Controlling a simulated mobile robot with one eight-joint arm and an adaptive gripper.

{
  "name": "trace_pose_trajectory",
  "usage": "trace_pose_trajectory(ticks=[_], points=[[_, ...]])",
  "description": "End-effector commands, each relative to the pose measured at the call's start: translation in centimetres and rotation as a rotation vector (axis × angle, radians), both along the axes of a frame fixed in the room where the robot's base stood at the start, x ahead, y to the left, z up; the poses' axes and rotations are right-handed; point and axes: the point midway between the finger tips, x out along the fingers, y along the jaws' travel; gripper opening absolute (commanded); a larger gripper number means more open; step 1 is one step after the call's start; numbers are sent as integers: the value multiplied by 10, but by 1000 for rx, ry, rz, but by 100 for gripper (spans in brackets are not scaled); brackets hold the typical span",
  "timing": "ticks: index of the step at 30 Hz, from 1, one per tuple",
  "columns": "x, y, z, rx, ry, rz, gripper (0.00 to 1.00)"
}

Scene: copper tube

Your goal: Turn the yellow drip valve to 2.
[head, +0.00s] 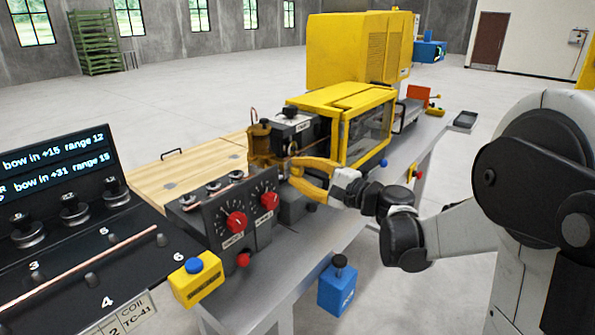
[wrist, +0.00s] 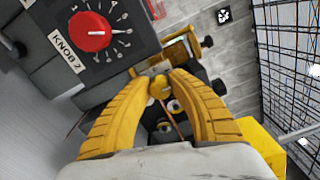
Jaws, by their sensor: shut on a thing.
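My gripper (head: 287,170) reaches in from the right, beside the dark machine head in front of the yellow guarded enclosure. In the wrist view its two yellow fingers (wrist: 162,80) come together at their tips around a small yellow piece (wrist: 160,88), which looks like the drip valve. The fingertips cover much of it, and I cannot read any scale or the number it points to. In the head view the valve is hidden by the fingers. A thin copper tube (wrist: 174,122) shows between the fingers.
A grey control box with red knobs (head: 236,222) stands left of my gripper; one knob (wrist: 90,31), labelled KNOB 2, is close in the wrist view. The yellow enclosure (head: 345,100) stands behind. A yellow button box (head: 195,280) sits at the bench front.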

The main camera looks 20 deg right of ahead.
Motion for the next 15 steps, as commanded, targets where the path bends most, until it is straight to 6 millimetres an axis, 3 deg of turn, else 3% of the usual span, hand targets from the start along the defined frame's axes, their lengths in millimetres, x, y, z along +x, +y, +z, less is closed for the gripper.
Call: trace_pose_trajectory(ticks=[15], points=[[0,0,1,326,237,1,0]])
